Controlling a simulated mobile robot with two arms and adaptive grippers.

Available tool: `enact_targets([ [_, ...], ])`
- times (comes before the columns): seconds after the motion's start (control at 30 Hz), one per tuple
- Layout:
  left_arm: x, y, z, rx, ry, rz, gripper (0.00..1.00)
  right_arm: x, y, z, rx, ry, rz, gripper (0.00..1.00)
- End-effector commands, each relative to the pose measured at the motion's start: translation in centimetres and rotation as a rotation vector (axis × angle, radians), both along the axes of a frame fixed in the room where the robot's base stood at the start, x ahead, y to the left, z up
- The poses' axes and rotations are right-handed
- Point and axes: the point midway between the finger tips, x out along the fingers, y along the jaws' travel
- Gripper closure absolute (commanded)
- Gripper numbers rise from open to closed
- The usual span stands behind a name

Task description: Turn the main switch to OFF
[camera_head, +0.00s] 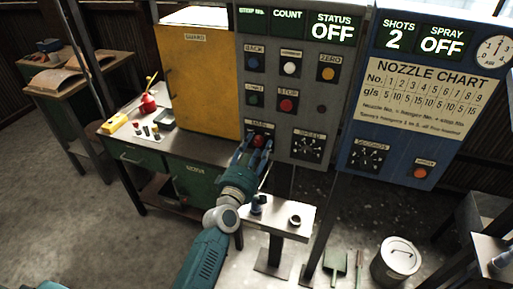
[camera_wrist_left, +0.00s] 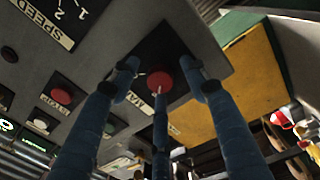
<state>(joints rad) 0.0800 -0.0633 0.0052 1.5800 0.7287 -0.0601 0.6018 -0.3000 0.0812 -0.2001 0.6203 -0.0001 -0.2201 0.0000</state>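The main switch is a red knob (camera_head: 258,141) low on the left of the grey control panel (camera_head: 288,95). In the left wrist view the red knob (camera_wrist_left: 160,83) sits on a dark plate. My left gripper (camera_head: 252,148) is at the switch, its fingers pointing at the panel. In the left wrist view the fingers of my left gripper (camera_wrist_left: 159,72) stand spread around the knob, with gaps at its sides; contact is unclear. The knob's pointer and most of its label cannot be read. The panel's status display (camera_head: 333,28) reads OFF. My right gripper is not in view.
Panel buttons and a speed dial (camera_head: 306,146) sit close to the switch. A blue panel (camera_head: 420,90) stands to the right, a yellow cabinet (camera_head: 198,80) to the left. A small stand (camera_head: 275,217) with cups is below. A bucket (camera_head: 397,260) is on the floor.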

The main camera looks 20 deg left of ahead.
Motion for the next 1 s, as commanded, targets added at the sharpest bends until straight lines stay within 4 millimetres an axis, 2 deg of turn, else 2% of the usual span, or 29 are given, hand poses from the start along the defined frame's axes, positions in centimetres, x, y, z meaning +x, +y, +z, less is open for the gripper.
enact_targets([
  [0.13, -0.3, 0.1, 0.1, 0.001, -0.002, 0.002, 0.54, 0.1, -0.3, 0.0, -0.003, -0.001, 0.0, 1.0],
  [0.27, -2.0, 0.2, 0.0, 0.001, -0.001, 0.002, 0.54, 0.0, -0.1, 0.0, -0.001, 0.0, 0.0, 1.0],
  [0.5, -7.1, 0.3, -0.4, 0.002, 0.001, 0.0, 0.54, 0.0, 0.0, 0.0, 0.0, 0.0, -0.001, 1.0],
  [0.7, -10.5, 0.3, -0.6, 0.002, 0.002, -0.002, 0.54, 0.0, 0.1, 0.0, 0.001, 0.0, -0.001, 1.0],
  [0.83, -11.6, 0.3, -0.6, 0.001, 0.001, -0.001, 0.54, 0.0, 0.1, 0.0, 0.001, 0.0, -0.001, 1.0],
  [1.0, -12.0, 0.3, -0.6, 0.0, 0.0, -0.001, 0.54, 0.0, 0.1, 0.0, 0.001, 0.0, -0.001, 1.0],
])
